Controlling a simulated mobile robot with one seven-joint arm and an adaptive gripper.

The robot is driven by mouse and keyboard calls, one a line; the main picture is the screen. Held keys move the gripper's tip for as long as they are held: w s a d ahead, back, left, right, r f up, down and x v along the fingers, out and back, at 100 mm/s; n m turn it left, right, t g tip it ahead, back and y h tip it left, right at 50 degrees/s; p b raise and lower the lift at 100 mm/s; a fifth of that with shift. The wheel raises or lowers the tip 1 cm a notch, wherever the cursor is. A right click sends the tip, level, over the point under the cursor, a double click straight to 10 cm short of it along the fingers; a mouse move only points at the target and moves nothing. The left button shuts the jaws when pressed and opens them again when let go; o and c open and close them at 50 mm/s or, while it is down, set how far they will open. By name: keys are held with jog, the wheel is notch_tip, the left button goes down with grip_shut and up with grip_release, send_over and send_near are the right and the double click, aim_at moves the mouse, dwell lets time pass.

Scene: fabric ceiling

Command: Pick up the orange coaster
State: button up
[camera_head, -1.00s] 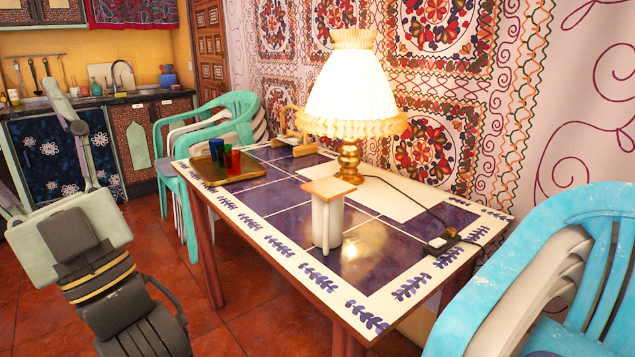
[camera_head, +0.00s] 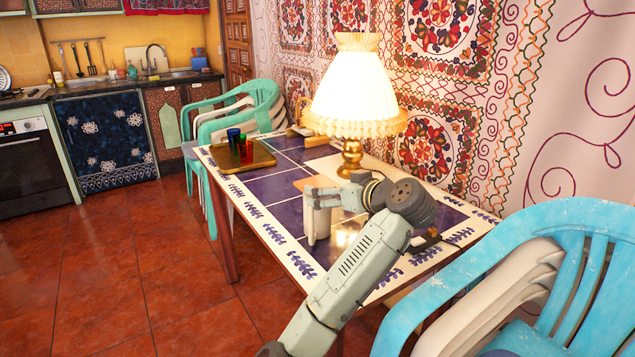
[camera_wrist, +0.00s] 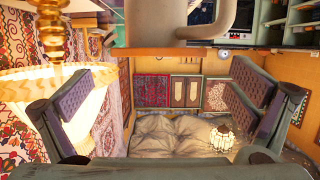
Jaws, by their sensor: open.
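I cannot tell whether a finger touches the coaster.
A lit lamp (camera_head: 357,95) stands close behind my gripper, its shade large at the left of the wrist view. A tray (camera_head: 262,158) with coloured glasses is at the table's far left. Blue chairs (camera_head: 585,235) stand at the right; a black cord lies on the table.

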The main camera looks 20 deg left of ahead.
aim_at(318, 185)
jog(key=p+x, duration=0.2)
jog(key=x, duration=0.4)
jog(key=shift+p, duration=0.3)
jog(key=shift+w+a+f, duration=0.35)
jog(key=shift+a, duration=0.05)
jog(key=shift+c, duration=0.4)
jog(key=c, duration=1.2)
